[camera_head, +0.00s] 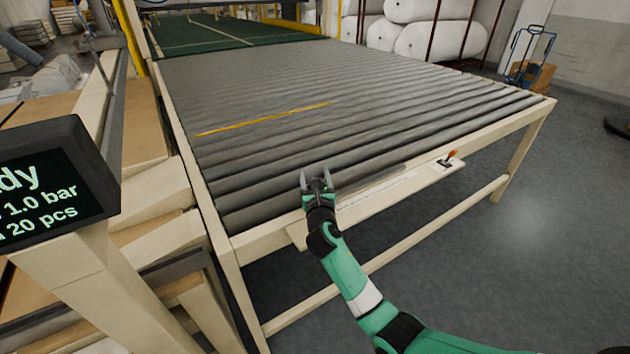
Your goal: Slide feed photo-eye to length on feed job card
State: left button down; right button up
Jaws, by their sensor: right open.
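A small dark device with an orange top, which looks like the feed photo-eye (450,159), sits near the right end of a pale rail (375,194) along the front of the roller table. The rail seems to carry a scale, but its marks are too small to read. My right gripper (316,180) is open and empty, above the front rollers near the rail's left part. It is well to the left of the photo-eye. My left gripper is out of view. I cannot make out a feed job card.
The roller table (245,241) fills the middle, with a yellow line (265,119) across its rollers. A dark display (45,185) stands at the left, partly cut off. White rolls (440,41) and a blue hand truck (533,55) are at the back.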

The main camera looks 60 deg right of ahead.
grip_shut()
dwell(0.3)
dwell(1.1)
